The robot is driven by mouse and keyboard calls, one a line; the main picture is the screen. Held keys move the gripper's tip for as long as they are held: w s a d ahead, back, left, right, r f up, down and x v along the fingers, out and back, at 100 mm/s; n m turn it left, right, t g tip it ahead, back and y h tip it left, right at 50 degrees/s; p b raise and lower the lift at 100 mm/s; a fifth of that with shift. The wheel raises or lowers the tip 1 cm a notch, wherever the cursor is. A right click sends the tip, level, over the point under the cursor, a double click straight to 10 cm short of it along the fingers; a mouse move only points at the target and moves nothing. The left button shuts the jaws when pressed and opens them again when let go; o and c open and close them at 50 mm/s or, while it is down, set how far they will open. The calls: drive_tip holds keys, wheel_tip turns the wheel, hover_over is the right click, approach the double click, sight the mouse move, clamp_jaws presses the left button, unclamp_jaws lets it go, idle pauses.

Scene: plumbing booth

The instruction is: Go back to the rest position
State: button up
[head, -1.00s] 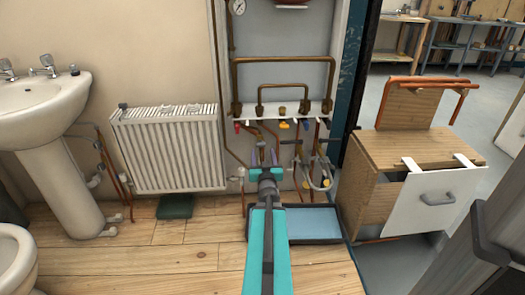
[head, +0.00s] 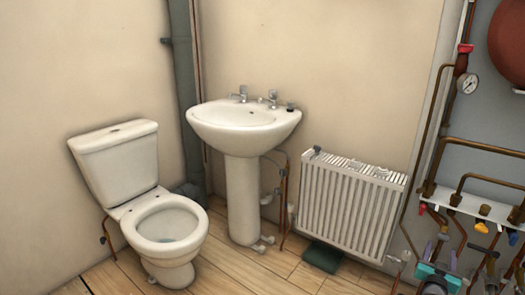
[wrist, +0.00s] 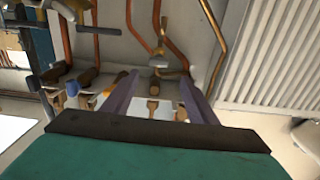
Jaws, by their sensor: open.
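My gripper (head: 441,250) shows at the bottom right of the head view, in front of the pipework panel; the rest of my arm is mostly out of the picture. In the wrist view its two purple fingers (wrist: 157,90) stand apart with nothing held between them. Beyond the fingertips are copper pipes (wrist: 182,50) and brass fittings on the panel. Whether the fingers touch any pipe cannot be told.
The white radiator (head: 350,207) is on the wall left of my gripper. A pedestal basin (head: 243,130) and a toilet (head: 165,225) stand further left. A dark green box (head: 322,257) lies under the radiator. Some wooden floor (head: 225,270) is clear.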

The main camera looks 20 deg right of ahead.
drive_tip(key=w+a+r+n+t+y+p, duration=0.2)
drive_tip(key=w+a+n+t+y+p, duration=0.3)
drive_tip(key=w+a+p, duration=1.05)
drive_tip(key=w+a+f+n+g+y+p, duration=0.1)
drive_tip(key=w+a+f+g+y+p, duration=0.2)
drive_tip(key=a, duration=1.1)
drive_tip(key=w+a+f+n+g+y+p, duration=0.1)
drive_tip(key=w+a+f+g+y, duration=0.2)
drive_tip(key=a, duration=1)
drive_tip(key=s+a+f+n+g+y+p, duration=0.1)
drive_tip(key=s+a+f+g+p, duration=0.25)
drive_tip(key=s+a, duration=0.4)
drive_tip(key=s+a+f+n+g+y+p, duration=0.1)
drive_tip(key=s+a+f+g+y+p, duration=0.1)
drive_tip(key=s+a+f+p, duration=0.5)
drive_tip(key=s+a+r+n+g+b, duration=0.1)
drive_tip(key=s+a+g, duration=0.2)
drive_tip(key=s, duration=0.7)
drive_tip(key=s+a+r+n+g+b, duration=0.1)
drive_tip(key=s+a+g, duration=0.2)
drive_tip(key=s+g, duration=0.3)
drive_tip(key=shift+s+a+y, duration=0.15)
drive_tip(key=shift+s+y, duration=0.15)
drive_tip(key=shift+s, duration=1.9)
